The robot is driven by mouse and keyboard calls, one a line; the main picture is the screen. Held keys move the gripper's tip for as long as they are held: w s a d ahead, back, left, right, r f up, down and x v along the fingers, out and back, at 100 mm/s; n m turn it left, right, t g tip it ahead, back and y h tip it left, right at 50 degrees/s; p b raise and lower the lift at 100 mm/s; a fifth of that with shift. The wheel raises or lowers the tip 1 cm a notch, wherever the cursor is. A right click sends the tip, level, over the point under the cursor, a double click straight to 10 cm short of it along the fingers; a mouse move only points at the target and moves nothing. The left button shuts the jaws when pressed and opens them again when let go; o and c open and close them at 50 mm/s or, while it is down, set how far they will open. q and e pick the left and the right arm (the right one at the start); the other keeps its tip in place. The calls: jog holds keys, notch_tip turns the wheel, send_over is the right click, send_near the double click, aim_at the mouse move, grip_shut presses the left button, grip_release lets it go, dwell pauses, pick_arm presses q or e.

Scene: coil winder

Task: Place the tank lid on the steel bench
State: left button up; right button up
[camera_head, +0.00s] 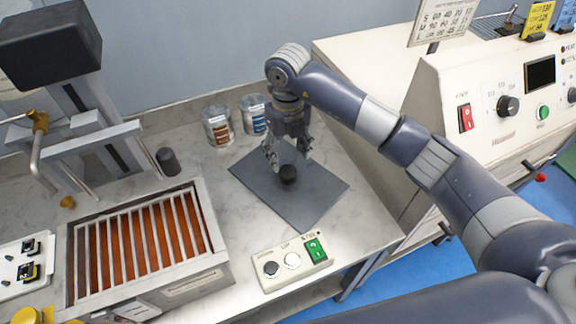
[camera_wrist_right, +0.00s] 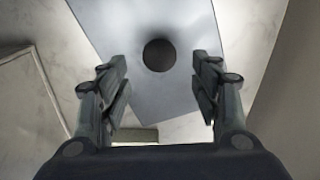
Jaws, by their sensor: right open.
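The tank lid (camera_head: 252,177) is a flat dark grey square plate with a black knob (camera_head: 288,175) at its middle. It lies on the steel bench (camera_head: 362,228), right of the open tank (camera_head: 213,240), and appears flat. My right gripper (camera_head: 288,156) is open and empty just above the lid, close to the knob. In the right wrist view the lid (camera_wrist_right: 190,25) shows pale, with the round knob (camera_wrist_right: 160,55) ahead of and between the spread fingers (camera_wrist_right: 161,88). No contact with the knob shows there. My left gripper is out of view.
Two labelled cans (camera_head: 218,127) stand behind the lid. A control box with a green switch (camera_head: 292,264) sits at the bench front. A dark post (camera_head: 168,161) stands behind the tank. A cream machine (camera_head: 482,95) stands right of the bench, with my right arm crossing before it.

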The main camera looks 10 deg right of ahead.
aim_at(288, 171)
jog(key=shift+r, duration=2.4)
